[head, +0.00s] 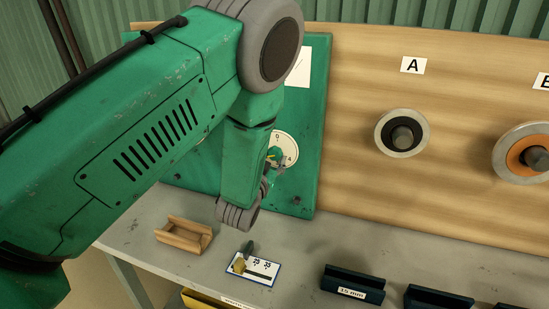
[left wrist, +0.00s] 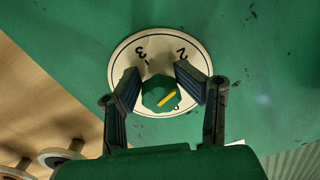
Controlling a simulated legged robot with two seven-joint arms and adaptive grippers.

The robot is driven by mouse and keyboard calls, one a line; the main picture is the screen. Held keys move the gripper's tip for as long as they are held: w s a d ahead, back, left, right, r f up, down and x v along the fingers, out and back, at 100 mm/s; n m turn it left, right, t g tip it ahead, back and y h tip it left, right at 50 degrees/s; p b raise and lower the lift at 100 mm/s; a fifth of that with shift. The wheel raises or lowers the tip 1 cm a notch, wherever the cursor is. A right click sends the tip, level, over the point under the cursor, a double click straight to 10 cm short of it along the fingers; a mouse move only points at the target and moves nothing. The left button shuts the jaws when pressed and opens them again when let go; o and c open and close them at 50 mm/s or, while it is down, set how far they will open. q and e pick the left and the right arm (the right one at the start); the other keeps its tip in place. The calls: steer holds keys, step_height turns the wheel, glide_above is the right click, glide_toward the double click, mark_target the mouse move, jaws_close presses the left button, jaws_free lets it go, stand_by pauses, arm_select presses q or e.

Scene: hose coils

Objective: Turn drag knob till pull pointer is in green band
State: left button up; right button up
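The drag knob (left wrist: 160,96) is green and faceted with a yellow mark, on a round white dial (left wrist: 128,52) with black digits. In the left wrist view the yellow mark slants up to the right. My left gripper (left wrist: 157,70) has one finger on each side of the knob; whether both pads touch it I cannot tell. In the head view my left gripper (head: 272,165) is at the dial (head: 286,140) on the green panel (head: 308,120), partly hidden by my arm. I cannot make out a pull pointer or green band. My right gripper is out of view.
A wooden cradle (head: 184,235) and a marked white card (head: 262,278) with small parts lie on the grey bench (head: 300,255). Dark blue holders (head: 352,284) stand at the front. Board A holds round fittings (head: 402,133) and (head: 524,153) to the right.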

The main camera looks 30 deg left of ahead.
arm_select(q)
steer(key=shift+w+d+r+t+h, duration=0.3)
steer(key=shift+d+r, duration=0.4)
steer(key=shift+c, duration=0.3)
steer(key=shift+a, duration=0.5)
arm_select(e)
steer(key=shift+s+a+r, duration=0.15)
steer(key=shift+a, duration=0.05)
arm_select(q)
steer(key=shift+d, duration=0.25)
steer(key=shift+c, duration=0.2)
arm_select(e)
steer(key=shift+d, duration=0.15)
arm_select(q)
steer(key=n, duration=0.2)
steer(key=n+b, duration=0.1)
steer(key=n, duration=0.1)
steer(key=shift+s+a+f, duration=0.1)
steer(key=shift+f, duration=0.15)
steer(key=n+b, duration=0.1)
steer(key=n, duration=0.4)
steer(key=shift+s+f, duration=0.1)
steer(key=shift+f, duration=0.05)
steer(key=shift+n+b, duration=0.3)
steer(key=shift+b, duration=0.05)
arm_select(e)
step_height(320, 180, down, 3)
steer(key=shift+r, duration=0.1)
arm_select(q)
steer(key=shift+f, duration=0.15)
